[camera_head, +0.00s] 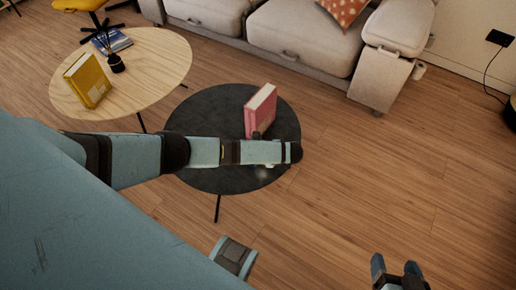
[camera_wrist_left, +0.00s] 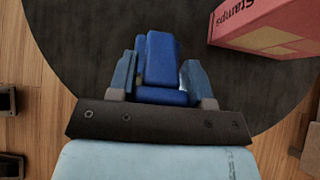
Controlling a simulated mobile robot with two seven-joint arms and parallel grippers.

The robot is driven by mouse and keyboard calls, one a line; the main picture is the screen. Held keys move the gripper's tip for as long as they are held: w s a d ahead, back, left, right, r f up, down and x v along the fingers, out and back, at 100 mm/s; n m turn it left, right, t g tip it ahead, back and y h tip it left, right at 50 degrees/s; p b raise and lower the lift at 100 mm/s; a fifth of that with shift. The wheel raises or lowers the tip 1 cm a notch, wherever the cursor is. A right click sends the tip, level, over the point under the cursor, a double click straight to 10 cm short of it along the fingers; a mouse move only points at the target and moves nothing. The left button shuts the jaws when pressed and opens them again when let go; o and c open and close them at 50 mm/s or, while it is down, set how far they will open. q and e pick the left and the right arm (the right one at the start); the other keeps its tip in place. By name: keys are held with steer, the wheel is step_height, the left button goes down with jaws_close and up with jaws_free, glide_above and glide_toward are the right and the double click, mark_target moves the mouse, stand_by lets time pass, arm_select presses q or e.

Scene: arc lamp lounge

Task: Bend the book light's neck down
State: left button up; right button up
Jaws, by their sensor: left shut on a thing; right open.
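In the left wrist view, my left gripper (camera_wrist_left: 158,68) is shut on a bright blue part (camera_wrist_left: 162,48), which seems to be the book light. The part sits between the two blue-grey fingers, over the dark round table (camera_wrist_left: 75,35). In the head view my left arm reaches across this table (camera_head: 212,104), and its wrist hides the fingers and most of what they hold. I cannot make out the light's neck or how far it is bent. My right gripper (camera_head: 396,268) is open and empty over the floor at the lower right.
A pink book (camera_head: 261,112) stands upright on the dark table, just beyond my left wrist; it also shows in the left wrist view (camera_wrist_left: 270,30). A wooden table (camera_head: 150,65) with a yellow book (camera_head: 88,80) is at the upper left. A sofa (camera_head: 305,40) stands behind. Floor at right is clear.

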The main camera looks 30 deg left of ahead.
arm_select(q)
steer(key=shift+f, duration=0.1)
stand_by(0.4)
steer(key=o, duration=1.1)
steer(key=shift+c, duration=0.2)
steer(key=shift+d, duration=0.1)
steer(key=p+v, duration=0.3)
steer(key=v, duration=1)
steer(key=shift+d+p, duration=0.3)
steer(key=shift+p, duration=0.05)
arm_select(e)
steer(key=shift+d+r, duration=0.15)
steer(key=shift+d, duration=0.15)
steer(key=shift+s, duration=0.1)
